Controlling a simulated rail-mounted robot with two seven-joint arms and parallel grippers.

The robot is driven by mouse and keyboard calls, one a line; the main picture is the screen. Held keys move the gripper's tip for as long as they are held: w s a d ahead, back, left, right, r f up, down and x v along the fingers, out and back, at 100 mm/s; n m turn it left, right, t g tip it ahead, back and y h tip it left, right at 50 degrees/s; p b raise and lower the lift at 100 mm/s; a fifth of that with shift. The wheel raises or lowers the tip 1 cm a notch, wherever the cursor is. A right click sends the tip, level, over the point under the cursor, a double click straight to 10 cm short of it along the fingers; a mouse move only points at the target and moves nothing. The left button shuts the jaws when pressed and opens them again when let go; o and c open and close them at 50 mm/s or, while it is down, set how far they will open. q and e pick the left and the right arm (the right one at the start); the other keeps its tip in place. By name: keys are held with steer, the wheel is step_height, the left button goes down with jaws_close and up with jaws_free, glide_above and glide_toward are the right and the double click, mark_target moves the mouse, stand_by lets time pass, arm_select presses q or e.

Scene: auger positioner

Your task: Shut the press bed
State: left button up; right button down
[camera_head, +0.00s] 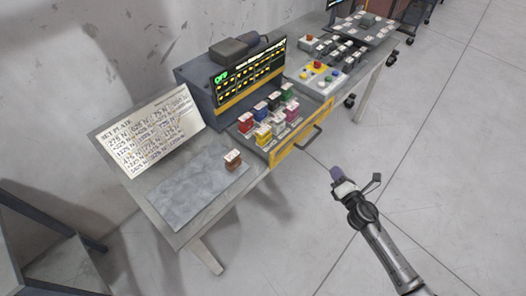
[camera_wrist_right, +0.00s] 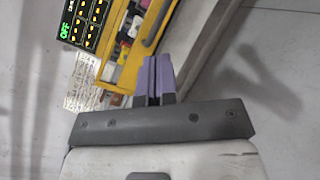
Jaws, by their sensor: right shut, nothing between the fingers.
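The press bed (camera_head: 300,132) is a yellow-fronted drawer with a dark bar handle (camera_head: 312,138). It stands pulled out from under the press (camera_head: 222,92), a dark box with a lit panel reading OFF. Several coloured blocks (camera_head: 275,109) sit in the bed. My right gripper (camera_head: 337,173) is shut and empty, in front of the bed and apart from its handle in the head view. In the right wrist view its purple fingers (camera_wrist_right: 157,79) are together, and the yellow bed (camera_wrist_right: 112,84) shows beyond them. My left gripper is not in view.
A slanted set plate (camera_head: 150,128) stands at the bench's left. A brown block (camera_head: 232,161) sits on a grey mat (camera_head: 195,187). A button box (camera_head: 318,77) and a tray of dark blocks stand farther right. The floor in front is clear.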

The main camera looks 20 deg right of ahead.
steer(key=a+n+y, duration=0.5)
steer(key=n+y, duration=0.1)
steer(key=n, duration=0.3)
steer(key=n+g+y, duration=0.1)
steer(key=n+y, duration=0.2)
steer(key=n, duration=0.3)
glide_toward(279, 156)
steer(key=x, duration=0.5)
steer(key=shift+w+a+r, duration=0.15)
steer(key=shift+w+a, duration=0.05)
steer(key=shift+w, duration=0.15)
steer(key=shift+x, duration=0.85)
